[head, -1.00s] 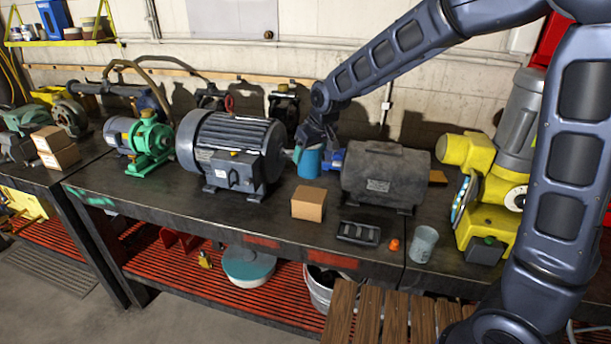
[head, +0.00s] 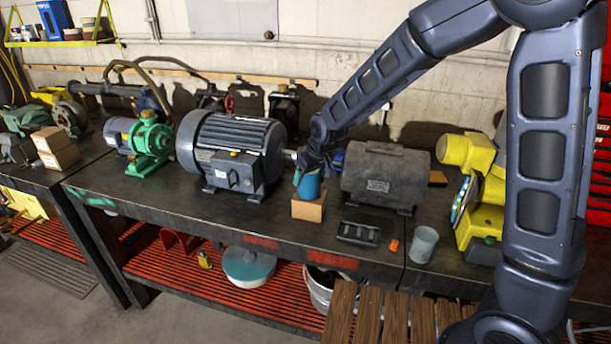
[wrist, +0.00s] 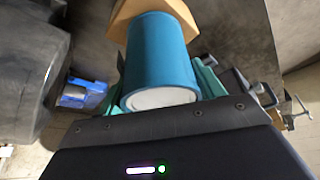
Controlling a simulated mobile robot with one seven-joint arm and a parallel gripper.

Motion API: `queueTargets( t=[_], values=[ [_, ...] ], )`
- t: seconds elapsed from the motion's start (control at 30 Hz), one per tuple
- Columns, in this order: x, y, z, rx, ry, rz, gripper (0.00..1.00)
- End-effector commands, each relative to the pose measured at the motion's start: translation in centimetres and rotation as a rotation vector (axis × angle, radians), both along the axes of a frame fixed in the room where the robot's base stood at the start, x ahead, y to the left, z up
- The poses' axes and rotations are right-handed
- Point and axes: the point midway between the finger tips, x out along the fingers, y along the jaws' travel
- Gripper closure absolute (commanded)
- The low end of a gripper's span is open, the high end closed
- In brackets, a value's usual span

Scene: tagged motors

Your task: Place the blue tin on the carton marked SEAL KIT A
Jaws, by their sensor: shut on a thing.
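The blue tin (head: 309,187) is a small cylinder. My gripper (head: 302,178) is shut on it, and in the wrist view the tin (wrist: 158,55) sits between the greenish fingers. The tin is upright or nearly so, at the top of a small brown carton (head: 308,210) on the bench. In the wrist view the carton (wrist: 122,18) shows just beyond the tin's far end. I cannot tell whether the tin touches the carton or is slightly above it. No marking is readable on the carton.
A large dark blue motor (head: 231,152) stands left of the carton and a grey motor (head: 385,175) stands right. A black tray (head: 358,233), an orange cap (head: 393,245) and a grey cup (head: 424,244) are at the front right. Two stacked cartons (head: 55,148) are at far left.

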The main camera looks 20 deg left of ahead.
Motion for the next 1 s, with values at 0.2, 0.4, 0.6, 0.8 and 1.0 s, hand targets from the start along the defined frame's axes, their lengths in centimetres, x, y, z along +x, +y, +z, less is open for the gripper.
queueTargets(
  t=[0.2, 0.4, 0.6, 0.8, 1.0],
  values=[
    [0.0, 0.0, -0.4, -0.001, 0.001, 0.0, 0.29],
    [0.0, 0.0, -0.3, 0.0, 0.0, 0.0, 0.11],
    [0.0, 0.0, -0.2, 0.0, 0.0, 0.0, 0.11],
    [-0.3, -0.4, 1.3, 0.002, -0.001, 0.0, 0.11],
    [-1.0, -1.4, 4.3, 0.004, -0.002, 0.0, 0.11]
  ],
)
